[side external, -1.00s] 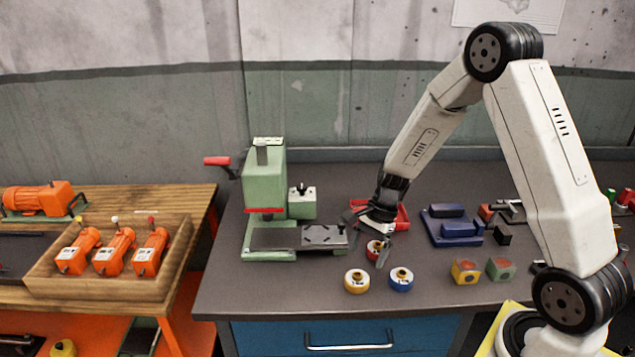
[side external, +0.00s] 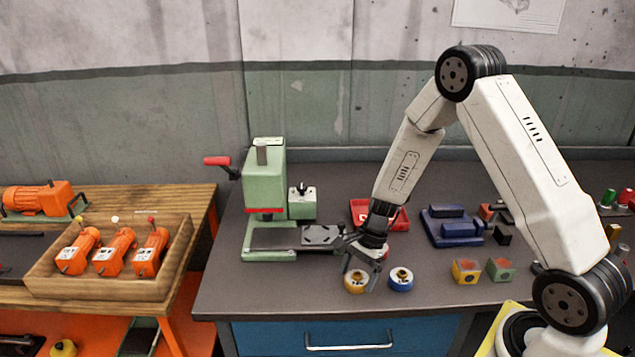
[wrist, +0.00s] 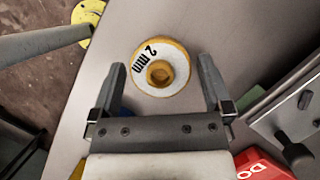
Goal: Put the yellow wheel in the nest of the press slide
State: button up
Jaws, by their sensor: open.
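The yellow wheel (side external: 355,283) lies flat near the bench's front edge. In the wrist view the yellow wheel (wrist: 180,57) shows a white face marked "2 mm" and a central hub. My gripper (side external: 362,270) is open, low over the wheel and pointing down. In the wrist view the fingers of my gripper (wrist: 161,66) stand either side of the wheel's near part, with nothing held. The green press (side external: 264,185) stands to the left. Its slide (side external: 300,238) sticks out to the right at the base, with a dark nest plate (side external: 322,235) on it, partly behind my gripper.
A blue wheel (side external: 401,281) sits close to the right of the yellow one. A red wheel (side external: 384,252) is mostly hidden behind my gripper. A red tray (side external: 402,222), a blue fixture (side external: 452,228) and small blocks (side external: 466,272) stand farther right. The front left bench is clear.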

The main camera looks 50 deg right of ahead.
jog(key=shift+a+f, duration=0.15)
jog(key=shift+f, duration=0.2)
grip_shut()
dwell(0.4)
jog(key=shift+r, duration=0.25)
jog(key=shift+r, duration=0.85)
jog(key=s+a+r, duration=0.1)
jog(key=s+r, duration=1)
jog(key=s, duration=0.3)
jog(key=shift+a, duration=0.2)
